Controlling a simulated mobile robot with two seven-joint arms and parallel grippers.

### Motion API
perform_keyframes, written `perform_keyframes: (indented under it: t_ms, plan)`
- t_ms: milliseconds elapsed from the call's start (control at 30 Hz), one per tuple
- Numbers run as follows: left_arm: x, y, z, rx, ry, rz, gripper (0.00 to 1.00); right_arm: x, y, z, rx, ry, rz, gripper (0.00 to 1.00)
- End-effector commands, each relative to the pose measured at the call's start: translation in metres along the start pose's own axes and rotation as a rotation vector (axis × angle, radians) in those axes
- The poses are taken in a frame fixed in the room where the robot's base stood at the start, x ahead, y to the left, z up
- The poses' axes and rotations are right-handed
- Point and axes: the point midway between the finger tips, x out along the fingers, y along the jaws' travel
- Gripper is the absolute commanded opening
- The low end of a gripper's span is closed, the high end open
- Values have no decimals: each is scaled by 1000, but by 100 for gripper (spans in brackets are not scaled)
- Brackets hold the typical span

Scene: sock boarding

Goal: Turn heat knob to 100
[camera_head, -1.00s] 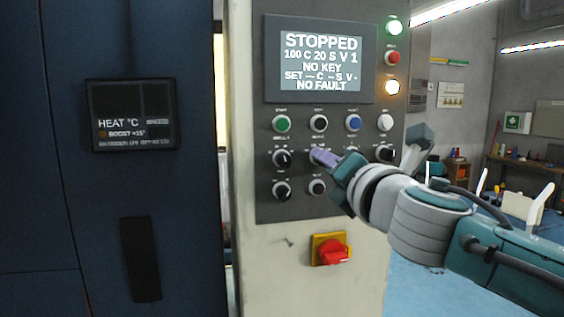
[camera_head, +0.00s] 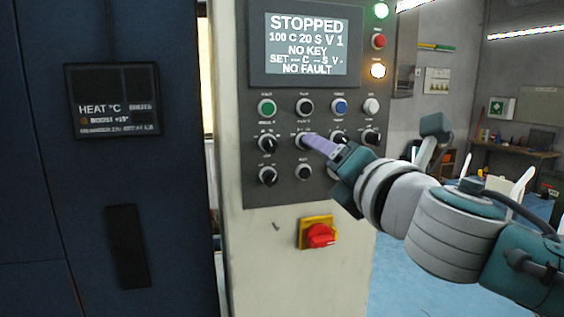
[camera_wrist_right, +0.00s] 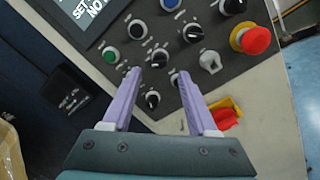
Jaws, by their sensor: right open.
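The control panel (camera_head: 287,193) carries several black rotary knobs below a row of round buttons. The knob labels are too small to read, so I cannot tell which is the heat knob. The leftmost knob of the upper row (camera_head: 268,143) is clear of my gripper. My right gripper (camera_head: 307,139) has its lilac fingers over the second knob of that row, partly hiding it. In the right wrist view my right gripper (camera_wrist_right: 158,73) is open, its fingers apart. A knob (camera_wrist_right: 158,58) shows just beyond the gap and another knob (camera_wrist_right: 153,99) shows between the fingers.
The screen (camera_head: 306,45) reads STOPPED, 100 C 20 S V 1, NO KEY and NO FAULT. A red switch on a yellow plate (camera_head: 318,235) sits below the panel. A dark cabinet with a HEAT °C display (camera_head: 114,128) stands left. A red mushroom button (camera_wrist_right: 250,38) is nearby.

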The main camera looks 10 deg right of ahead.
Motion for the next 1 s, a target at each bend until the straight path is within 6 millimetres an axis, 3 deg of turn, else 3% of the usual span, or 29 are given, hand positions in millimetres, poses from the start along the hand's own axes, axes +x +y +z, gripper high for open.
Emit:
perform_keyframes:
  t_ms: [100, 300, 767, 867, 967, 1000]
  plan:
    - [4, -1, 1, 3, 0, -2, 75, -21, -2, -2, 1, 2, -1, 59]
    - [8, 0, 3, 3, -1, -2, 75, -45, -2, -1, 0, 0, -2, 59]
    - [8, 1, 2, -3, 0, 2, 75, -54, -1, 0, 6, 0, -4, 59]
    - [8, 2, 2, -6, 1, 5, 75, -61, -10, -6, 115, 3, -55, 59]
    - [8, 2, 2, -8, 2, 6, 75, -87, -38, -22, 438, -1, -225, 59]
    - [8, 2, 2, -8, 2, 6, 75, -105, -55, -34, 618, -12, -332, 59]
